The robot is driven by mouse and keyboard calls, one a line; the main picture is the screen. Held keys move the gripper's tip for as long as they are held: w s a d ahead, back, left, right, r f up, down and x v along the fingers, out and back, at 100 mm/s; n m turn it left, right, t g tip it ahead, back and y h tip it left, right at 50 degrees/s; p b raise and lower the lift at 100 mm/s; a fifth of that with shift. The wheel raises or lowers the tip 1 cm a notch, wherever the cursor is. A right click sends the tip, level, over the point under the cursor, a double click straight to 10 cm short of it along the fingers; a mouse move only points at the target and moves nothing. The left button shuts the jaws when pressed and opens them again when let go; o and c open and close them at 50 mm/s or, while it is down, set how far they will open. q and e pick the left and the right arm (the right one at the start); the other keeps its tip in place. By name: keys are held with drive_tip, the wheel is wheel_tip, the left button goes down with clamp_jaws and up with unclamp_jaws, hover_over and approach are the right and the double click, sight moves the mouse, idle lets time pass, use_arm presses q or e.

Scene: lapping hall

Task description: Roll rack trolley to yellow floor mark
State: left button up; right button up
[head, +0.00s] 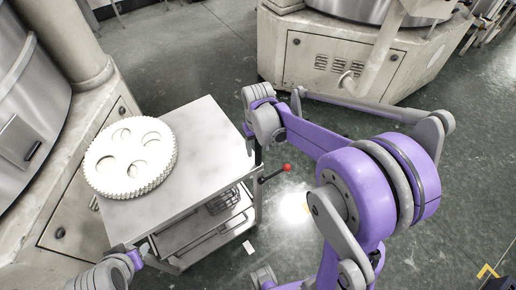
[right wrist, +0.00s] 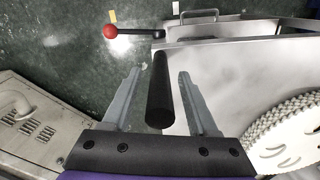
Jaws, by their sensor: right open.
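The rack trolley (head: 209,133) has a grey metal top and open shelves below. A stack of white toothed discs (head: 130,158) lies on its top. A lever with a red ball (head: 287,167) sticks out at its right side. In the right wrist view, a black handle bar (right wrist: 160,92) stands between the fingers of my open right gripper (right wrist: 159,72), with visible gaps on both sides. My left gripper (head: 138,258) is at the trolley's near left corner; its fingers are too unclear to judge. A yellow angled floor mark (head: 487,271) shows at the lower right of the head view.
A large machine (head: 62,205) stands close along the trolley's left side. Another machine (head: 340,62) stands at the back right. The green floor (head: 440,200) right of the trolley looks clear. A small white tag (head: 248,247) lies on the floor near the trolley.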

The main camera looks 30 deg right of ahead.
drive_tip(key=shift+f, duration=0.45)
clamp_jaws()
idle(1.1)
